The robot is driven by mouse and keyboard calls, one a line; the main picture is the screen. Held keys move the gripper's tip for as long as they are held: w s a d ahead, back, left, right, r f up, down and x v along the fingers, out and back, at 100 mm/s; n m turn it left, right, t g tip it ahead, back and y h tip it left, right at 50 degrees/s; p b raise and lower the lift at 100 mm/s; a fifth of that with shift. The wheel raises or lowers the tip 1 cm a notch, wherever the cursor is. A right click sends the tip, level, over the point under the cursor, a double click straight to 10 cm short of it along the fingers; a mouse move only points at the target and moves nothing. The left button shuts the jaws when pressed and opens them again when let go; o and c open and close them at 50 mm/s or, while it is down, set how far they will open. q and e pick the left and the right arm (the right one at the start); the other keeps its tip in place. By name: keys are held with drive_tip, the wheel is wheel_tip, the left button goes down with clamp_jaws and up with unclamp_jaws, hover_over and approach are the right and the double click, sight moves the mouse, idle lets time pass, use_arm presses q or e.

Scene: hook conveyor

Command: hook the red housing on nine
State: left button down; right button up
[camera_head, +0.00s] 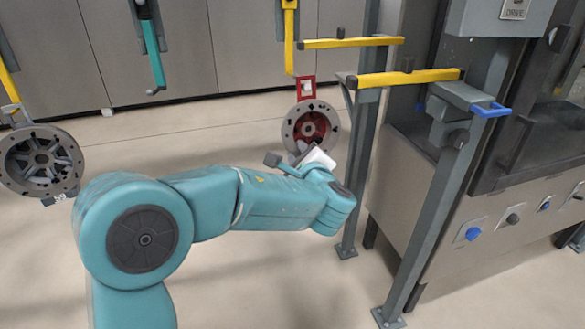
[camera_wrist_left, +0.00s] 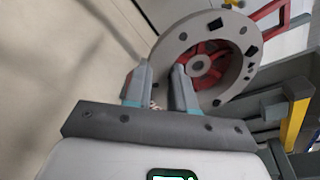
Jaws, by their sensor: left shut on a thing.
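The red housing (camera_head: 309,129) is a grey ringed flange with a red centre and a red loop (camera_head: 305,88) on top. It hangs upright in the middle of the head view. My left gripper (camera_head: 303,153) is shut on the lower rim of its flange. In the left wrist view, the two fingers (camera_wrist_left: 160,72) sit at the rim of the red housing (camera_wrist_left: 222,38). A yellow hook (camera_head: 290,40) comes down just left of and above the red loop. I cannot tell whether the loop is seated on it. No number nine is readable. My right gripper is out of view.
Yellow bars (camera_head: 400,78) on grey posts (camera_head: 362,150) stand close right of the housing. A machine cabinet (camera_head: 500,200) fills the right side. A teal hook (camera_head: 152,50) hangs empty. A grey housing (camera_head: 40,160) hangs at the far left under a yellow hook.

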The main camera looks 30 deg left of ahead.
use_arm(q)
drive_tip(key=shift+w+a+r, duration=0.1)
drive_tip(key=shift+w+r, duration=0.1)
drive_tip(key=shift+r, duration=0.15)
drive_tip(key=shift+a+r+p+x, duration=0.1)
drive_tip(key=shift+p+x, duration=0.6)
drive_tip(key=shift+x, duration=0.8)
drive_tip(key=shift+a+r+p+x, duration=0.15)
drive_tip(key=shift+p+x, duration=0.55)
drive_tip(key=shift+x, duration=0.75)
drive_tip(key=shift+s+f+x, duration=0.15)
drive_tip(key=shift+f+x, duration=0.05)
drive_tip(key=shift+x, duration=1.15)
drive_tip(key=shift+s+f+x, duration=0.1)
drive_tip(key=shift+f+x, duration=0.05)
drive_tip(key=shift+x, duration=1.25)
drive_tip(key=shift+a, duration=0.2)
